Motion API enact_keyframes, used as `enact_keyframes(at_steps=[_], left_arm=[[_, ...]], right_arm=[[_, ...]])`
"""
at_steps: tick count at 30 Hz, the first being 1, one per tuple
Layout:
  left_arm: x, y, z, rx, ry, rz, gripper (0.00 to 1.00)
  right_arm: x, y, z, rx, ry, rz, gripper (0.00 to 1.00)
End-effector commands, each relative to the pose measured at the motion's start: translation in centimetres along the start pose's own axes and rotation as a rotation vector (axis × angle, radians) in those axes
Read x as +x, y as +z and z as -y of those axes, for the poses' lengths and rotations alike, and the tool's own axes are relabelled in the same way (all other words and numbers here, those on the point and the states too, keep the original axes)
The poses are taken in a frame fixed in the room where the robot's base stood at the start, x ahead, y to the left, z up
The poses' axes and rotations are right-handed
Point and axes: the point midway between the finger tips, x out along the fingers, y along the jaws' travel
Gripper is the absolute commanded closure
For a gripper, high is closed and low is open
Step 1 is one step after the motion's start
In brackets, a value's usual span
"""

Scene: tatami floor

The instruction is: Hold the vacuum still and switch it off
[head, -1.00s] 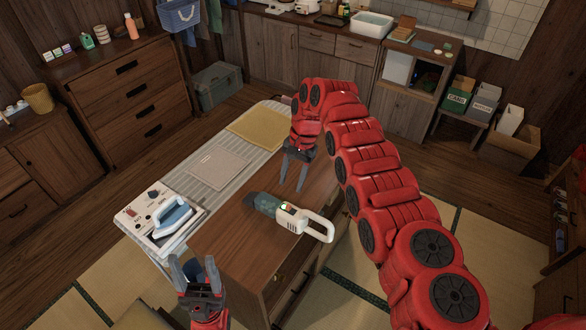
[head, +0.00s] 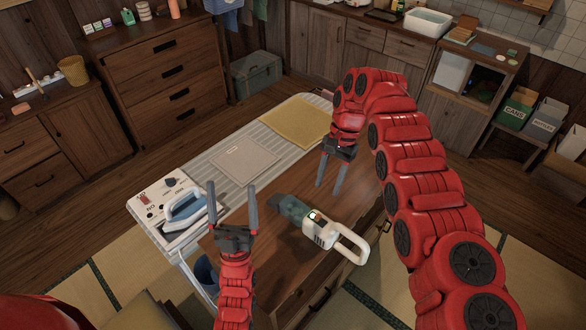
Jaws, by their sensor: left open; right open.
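The handheld vacuum (head: 322,228) lies on the wooden cabinet top (head: 262,282). Its body and loop handle are white, its nozzle is dark green-grey and points to the upper left. A small green light shows on top of its body. My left gripper (head: 232,207) is open and empty, to the left of the nozzle, with its fingers pointing up in the picture. My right gripper (head: 331,178) is open and empty, above and behind the vacuum, fingers pointing down. Neither gripper appears to touch the vacuum.
An iron (head: 183,207) stands on a control panel at the near-left end of the striped ironing board (head: 213,158). A yellow folded cloth (head: 297,121) and a grey cloth (head: 245,159) lie on the board. Drawers and cabinets line the back.

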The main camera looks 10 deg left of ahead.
Motion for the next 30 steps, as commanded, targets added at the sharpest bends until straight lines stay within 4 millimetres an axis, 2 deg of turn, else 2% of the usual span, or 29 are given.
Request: enact_keyframes(at_steps=[3,5,9,12,15,18,22,26,30], left_arm=[[2.7,7.1,1.9,-0.087,-0.087,0.166,0.00],[3.6,10.8,2.6,-0.146,-0.137,0.260,0.00],[5.6,19.6,3.7,-0.304,-0.260,0.491,0.00],[6.6,25.0,3.4,-0.425,-0.344,0.654,0.00],[7.3,29.6,2.3,-0.542,-0.422,0.821,0.00],[7.8,33.2,0.6,-0.649,-0.495,0.989,0.00],[8.0,36.1,-2.4,-0.757,-0.586,1.219,0.00],[7.4,36.9,-5.5,-0.816,-0.678,1.457,0.00],[6.3,35.5,-8.0,-0.803,-0.793,1.714,0.00]], right_arm=[[0.0,0.0,0.0,0.000,0.000,0.000,0.50],[0.0,0.0,0.0,0.000,0.000,0.000,0.50],[0.0,0.0,0.0,0.000,0.000,0.000,0.50],[0.0,0.0,0.0,0.000,0.000,0.000,0.50],[0.0,0.0,0.0,0.000,0.000,0.000,0.50],[0.0,0.0,0.0,0.000,0.000,0.000,0.50],[0.0,0.0,0.0,0.000,0.000,0.000,0.50],[0.0,0.0,0.0,0.000,0.000,0.000,0.50],[0.0,0.0,0.0,0.000,0.000,0.000,0.50]])
